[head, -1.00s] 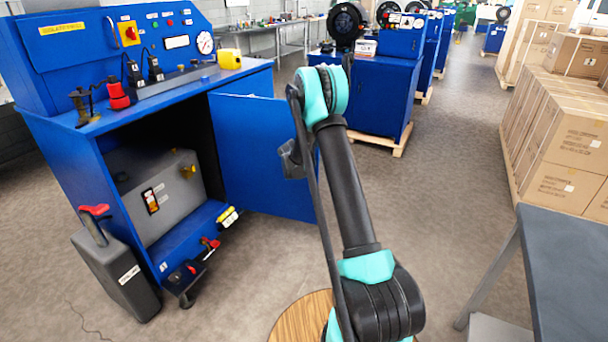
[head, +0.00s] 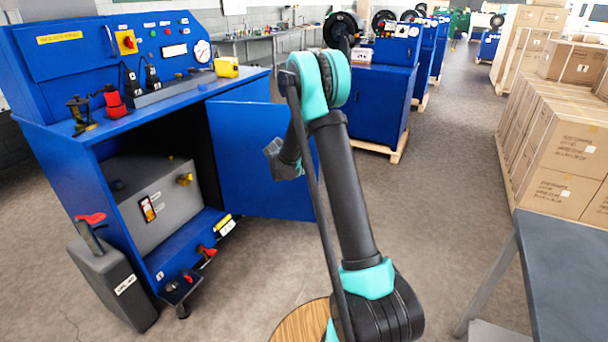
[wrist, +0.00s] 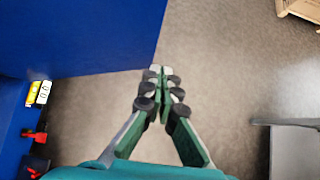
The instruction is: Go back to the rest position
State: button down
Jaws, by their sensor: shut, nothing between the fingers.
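My gripper (wrist: 162,78) shows in the wrist view with its fingers together and nothing between them. It points down over bare floor, beside the blue cabinet door. In the head view my arm rises at the centre and bends over at the top. The part of my wrist that shows there hangs in front of the open blue door (head: 245,165), and the fingertips cannot be made out.
The blue machine cabinet (head: 60,205) stands open at left, with a grey box (head: 165,205) inside. A dark canister (head: 112,285) stands on the floor beside it. A grey table (head: 570,265) is at right, with cardboard boxes (head: 555,150) behind. Open floor (head: 440,190) lies between.

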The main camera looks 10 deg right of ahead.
jog(key=s+d+r+m+g+y, duration=0.1)
jog(key=s+r+m, duration=0.3)
jog(key=s+m, duration=0.55)
jog(key=s+d+r+m+g+y, duration=0.15)
jog(key=s+r+m, duration=0.3)
jog(key=s, duration=1.05)
jog(key=s+a+f+m+y, duration=0.1)
jog(key=s+f+m, duration=0.1)
jog(key=s+m, duration=0.5)
jog(key=s+a+f+m+y, duration=0.1)
jog(key=s+m, duration=0.6)
jog(key=s, duration=0.8)
jog(key=shift+s+f+m+y, duration=0.35)
jog(key=shift+f+y, duration=0.1)
jog(key=shift+f, duration=0.15)
jog(key=shift+d+g, duration=0.1)
jog(key=shift+g, duration=0.15)
